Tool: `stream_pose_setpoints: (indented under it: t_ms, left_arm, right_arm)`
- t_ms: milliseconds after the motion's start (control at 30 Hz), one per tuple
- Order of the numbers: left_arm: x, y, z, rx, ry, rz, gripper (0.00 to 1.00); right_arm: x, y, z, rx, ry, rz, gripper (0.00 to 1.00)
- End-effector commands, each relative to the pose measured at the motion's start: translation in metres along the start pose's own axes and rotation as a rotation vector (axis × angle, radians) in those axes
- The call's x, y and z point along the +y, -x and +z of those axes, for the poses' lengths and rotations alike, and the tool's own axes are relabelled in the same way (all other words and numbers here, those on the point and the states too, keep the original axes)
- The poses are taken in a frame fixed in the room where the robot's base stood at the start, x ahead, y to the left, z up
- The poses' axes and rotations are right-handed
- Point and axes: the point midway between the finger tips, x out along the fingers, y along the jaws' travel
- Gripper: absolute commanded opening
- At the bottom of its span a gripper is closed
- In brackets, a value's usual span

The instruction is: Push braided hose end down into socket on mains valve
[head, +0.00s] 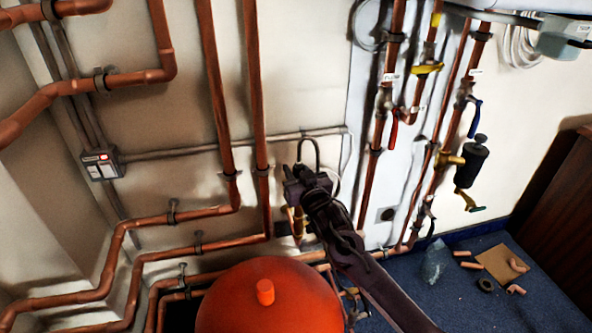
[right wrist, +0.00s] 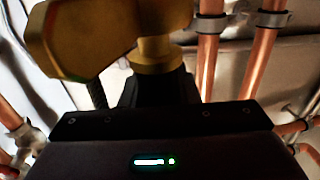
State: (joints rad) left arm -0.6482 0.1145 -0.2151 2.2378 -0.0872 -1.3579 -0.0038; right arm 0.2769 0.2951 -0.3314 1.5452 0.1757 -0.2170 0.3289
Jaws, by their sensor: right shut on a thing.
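My right gripper (head: 300,178) is at the wall in the middle of the head view, low between the copper risers. A dark, thin hose loop (head: 309,142) rises just above it and bends over. In the right wrist view the black jaws are shut at a brass collar (right wrist: 155,58), which looks like the hose end's fitting. A larger brass body (right wrist: 95,35) sits right against it at upper left. A brass part (head: 297,222) shows below the gripper in the head view. The socket is hidden, so I cannot tell whether the end is seated. My left gripper is not in view.
A red-orange vessel (head: 265,300) stands in front, below the gripper. Copper pipes (head: 252,90) run close by on the left. Valves with red (head: 394,130) and blue (head: 475,118) levers are on the right. Pipe offcuts and a cardboard piece (head: 500,265) lie on the blue floor.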

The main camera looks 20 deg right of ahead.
Motion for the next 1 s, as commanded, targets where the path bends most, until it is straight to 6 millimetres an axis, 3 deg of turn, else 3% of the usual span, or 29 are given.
stream_pose_setpoints:
  t_ms: [1000]
  left_arm:
    - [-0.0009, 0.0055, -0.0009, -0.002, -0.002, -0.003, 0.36]
  right_arm:
    - [-0.0002, 0.0001, -0.0005, 0.001, 0.0, 0.0, 0.02]
